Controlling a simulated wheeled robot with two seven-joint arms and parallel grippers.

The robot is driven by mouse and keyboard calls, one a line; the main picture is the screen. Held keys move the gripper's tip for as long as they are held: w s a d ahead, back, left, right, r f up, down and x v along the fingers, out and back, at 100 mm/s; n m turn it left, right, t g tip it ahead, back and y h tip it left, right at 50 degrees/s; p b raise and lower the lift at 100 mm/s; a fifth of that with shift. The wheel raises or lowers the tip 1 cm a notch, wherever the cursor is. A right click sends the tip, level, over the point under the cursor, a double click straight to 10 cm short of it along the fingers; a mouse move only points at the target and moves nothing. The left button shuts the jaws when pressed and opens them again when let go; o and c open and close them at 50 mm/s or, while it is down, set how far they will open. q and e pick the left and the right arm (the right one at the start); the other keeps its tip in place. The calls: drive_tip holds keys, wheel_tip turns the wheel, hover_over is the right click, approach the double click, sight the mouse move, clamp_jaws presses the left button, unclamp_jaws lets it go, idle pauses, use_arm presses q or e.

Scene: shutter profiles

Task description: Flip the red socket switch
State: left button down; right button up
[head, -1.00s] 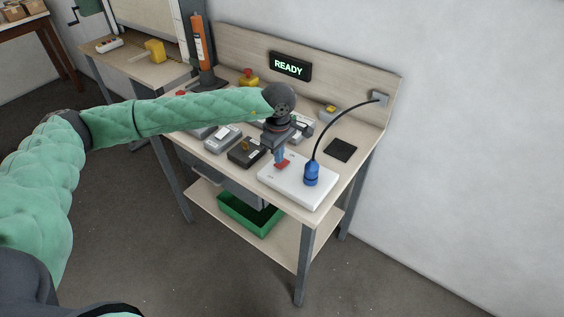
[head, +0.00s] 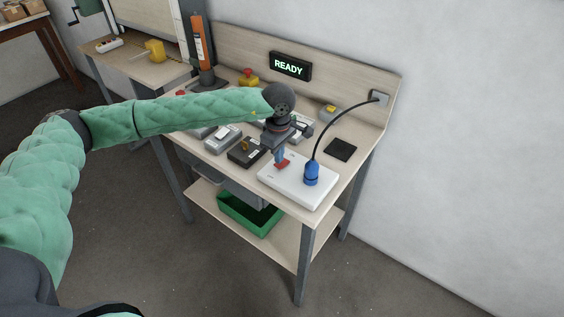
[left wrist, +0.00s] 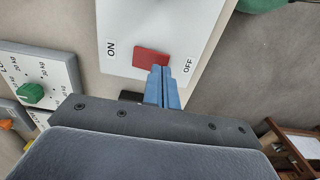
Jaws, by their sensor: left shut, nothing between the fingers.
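The red socket switch (head: 282,163) sits on a white socket plate (head: 300,190) near the front right of the workbench. In the left wrist view the red switch (left wrist: 150,59) lies between the printed words ON and OFF. My left gripper (head: 279,158) is shut and empty, with its blue fingertips over the switch. In the left wrist view its fingertips (left wrist: 160,70) are at the switch's OFF side; they look to be at or touching it. Which way the switch is tipped is unclear. My right gripper is not in view.
A blue plug (head: 311,174) stands on the white plate, its black cable running to a wall socket (head: 379,98). Several control boxes, including a dark one (head: 246,152), lie left of the plate. A display (head: 290,66) reads READY. A black pad (head: 340,150) lies behind.

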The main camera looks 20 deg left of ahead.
use_arm(q)
drive_tip(key=shift+f+b, duration=0.8)
drive_tip(key=shift+f, duration=0.1)
idle(0.5)
drive_tip(key=shift+r, duration=3.55)
